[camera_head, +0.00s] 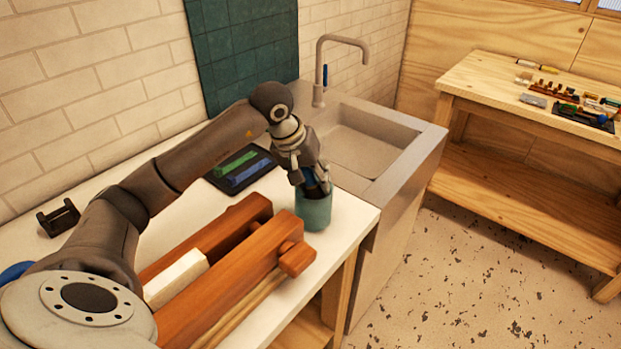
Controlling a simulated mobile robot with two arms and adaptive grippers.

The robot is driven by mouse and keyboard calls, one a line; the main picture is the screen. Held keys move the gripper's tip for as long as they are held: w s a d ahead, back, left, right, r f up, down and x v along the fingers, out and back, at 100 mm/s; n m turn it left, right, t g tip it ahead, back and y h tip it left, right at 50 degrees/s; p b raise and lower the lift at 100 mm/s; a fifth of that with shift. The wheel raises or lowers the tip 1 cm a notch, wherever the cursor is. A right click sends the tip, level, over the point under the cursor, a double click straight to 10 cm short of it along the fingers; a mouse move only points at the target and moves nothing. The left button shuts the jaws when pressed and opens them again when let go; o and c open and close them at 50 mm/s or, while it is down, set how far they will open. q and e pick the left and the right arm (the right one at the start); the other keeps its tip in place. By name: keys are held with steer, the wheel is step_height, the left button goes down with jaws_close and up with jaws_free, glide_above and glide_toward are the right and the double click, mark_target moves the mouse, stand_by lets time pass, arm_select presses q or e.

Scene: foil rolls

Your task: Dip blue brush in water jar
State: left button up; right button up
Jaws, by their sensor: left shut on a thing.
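The water jar (314,212) is a teal cup standing on the white counter near its right edge, just left of the sink. My left gripper (316,186) points down at the jar's mouth, with its fingertips at or just inside the rim. It is shut on what looks like the blue brush, but the fingers and rim hide most of it. I cannot tell how deep its tip is or see the water. My right gripper is not in view.
A reddish-brown wooden clamp (240,285) lies left of and in front of the jar. A dark tray (212,182) with green and blue bars lies behind it. The sink (365,150) and faucet (320,60) are behind right. A cluttered wooden bench (470,90) stands far right.

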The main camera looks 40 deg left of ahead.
arm_select(q)
steer(key=shift+s+a+f, duration=0.1)
steer(key=shift+s+f, duration=0.05)
steer(key=shift+f, duration=0.15)
steer(key=shift+w+a+r+p, duration=0.15)
steer(key=shift+r+p, duration=0.95)
steer(key=shift+r, duration=0.75)
steer(key=shift+w+r+p, duration=0.15)
steer(key=shift+r+p, duration=0.9)
steer(key=shift+r, duration=0.75)
step_height(320, 180, up, 4)
steer(key=shift+p, duration=1.25)
